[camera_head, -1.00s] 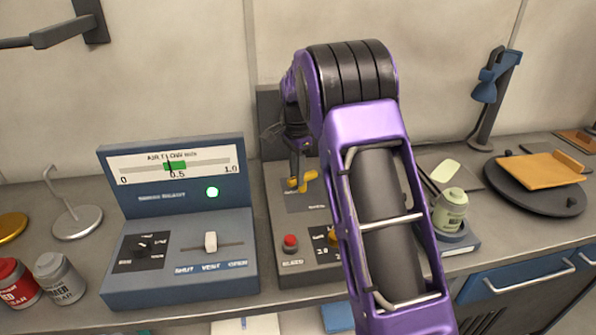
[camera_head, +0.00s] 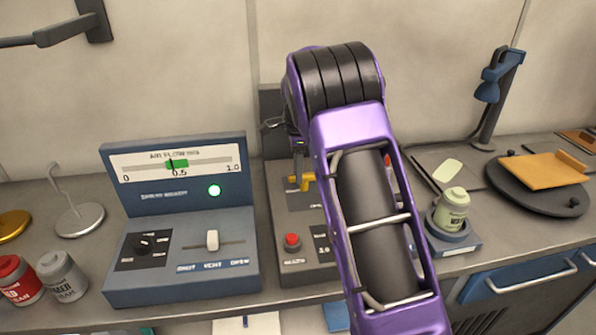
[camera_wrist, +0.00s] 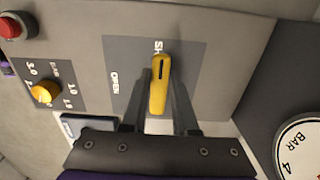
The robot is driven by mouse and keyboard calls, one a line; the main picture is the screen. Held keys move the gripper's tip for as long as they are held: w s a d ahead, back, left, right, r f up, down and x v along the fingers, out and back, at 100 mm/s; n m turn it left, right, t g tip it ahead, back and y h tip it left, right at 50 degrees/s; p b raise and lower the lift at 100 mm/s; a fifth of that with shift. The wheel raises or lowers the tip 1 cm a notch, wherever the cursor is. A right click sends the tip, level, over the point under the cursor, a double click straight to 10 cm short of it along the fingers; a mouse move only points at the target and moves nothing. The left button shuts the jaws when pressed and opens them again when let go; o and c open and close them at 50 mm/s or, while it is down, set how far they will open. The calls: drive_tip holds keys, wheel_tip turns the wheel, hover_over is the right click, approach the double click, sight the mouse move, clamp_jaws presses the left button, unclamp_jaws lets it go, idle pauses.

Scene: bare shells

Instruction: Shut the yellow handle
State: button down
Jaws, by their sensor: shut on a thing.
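The yellow handle (camera_wrist: 159,84) shows in the wrist view on a dark plate lettered "OPEN" and with a partly covered label beginning "SH". My gripper (camera_wrist: 159,98) has a finger on each side of it and is shut on it. In the head view the yellow handle (camera_head: 306,181) is partly hidden behind my gripper (camera_head: 299,178) and arm. The handle sits on the grey control box (camera_head: 277,222), above its red button (camera_head: 292,241).
A blue air flow panel (camera_head: 190,180) with a lit green lamp stands left of the box. A yellow knob (camera_wrist: 45,91) and a gauge (camera_wrist: 300,148) flank the handle in the wrist view. A pale green jar (camera_head: 452,209) stands to the right.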

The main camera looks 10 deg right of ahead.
drive_tip(key=shift+r, duration=0.1)
drive_tip(key=c, duration=0.7)
unclamp_jaws()
wheel_tip(320, 180, up, 17)
drive_tip(key=shift+r, duration=0.15)
